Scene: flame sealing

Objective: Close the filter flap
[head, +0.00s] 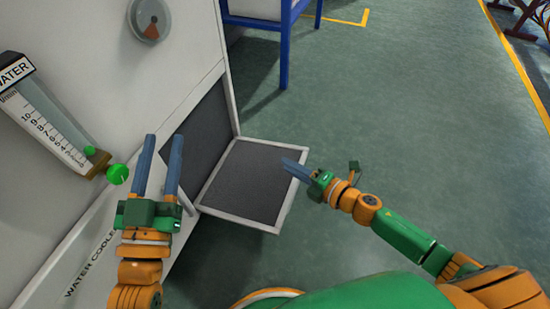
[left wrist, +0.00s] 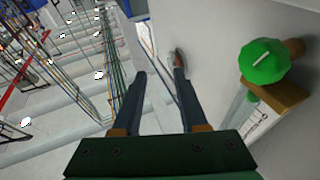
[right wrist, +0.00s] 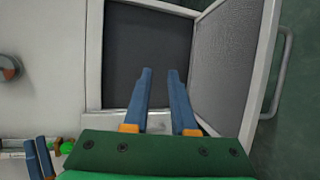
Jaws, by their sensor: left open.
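The filter flap (head: 250,183) is a white-framed panel with a dark mesh. It stands open, swung out from the white cabinet beside its dark opening (head: 205,125). In the right wrist view the flap (right wrist: 228,60) is right of the opening (right wrist: 147,60), with a grey handle (right wrist: 283,75) along its outer side. My right gripper (head: 293,167) is at the flap's right edge in the head view, fingers a little apart and empty; contact cannot be told. My left gripper (head: 161,138) is open and empty in front of the cabinet, left of the flap.
A green ball-shaped knob (head: 118,174) and a water gauge (head: 50,120) are on the cabinet at left. A round dial (head: 150,20) is above. A blue-legged stand (head: 284,45) is behind. The green floor (head: 400,120) at right is clear.

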